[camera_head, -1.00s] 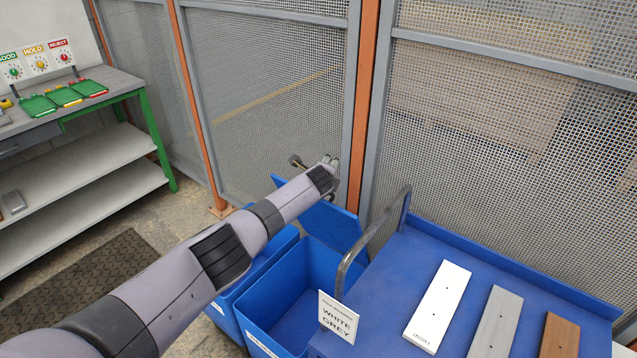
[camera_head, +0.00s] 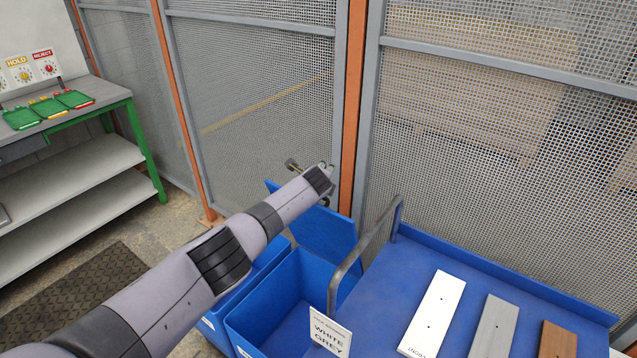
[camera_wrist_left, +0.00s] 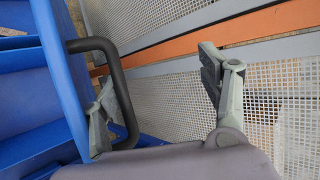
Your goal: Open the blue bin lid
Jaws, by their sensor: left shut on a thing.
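The blue bin (camera_head: 277,300) stands open at the lower middle of the head view, its inside showing. Its blue lid (camera_head: 335,236) is raised, tilted up at the back of the bin. In the left wrist view the lid (camera_wrist_left: 60,85) shows edge-on at left, with a dark bar handle (camera_wrist_left: 122,92). My right gripper is out of view.
A blue cart (camera_head: 385,305) with a grey rail (camera_head: 365,245) and white, grey and brown boards stands right of the bin. A sign (camera_head: 330,333) reads WHITE GREY. Another blue bin is partly hidden by my arm. A mesh fence (camera_head: 255,90) is close behind.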

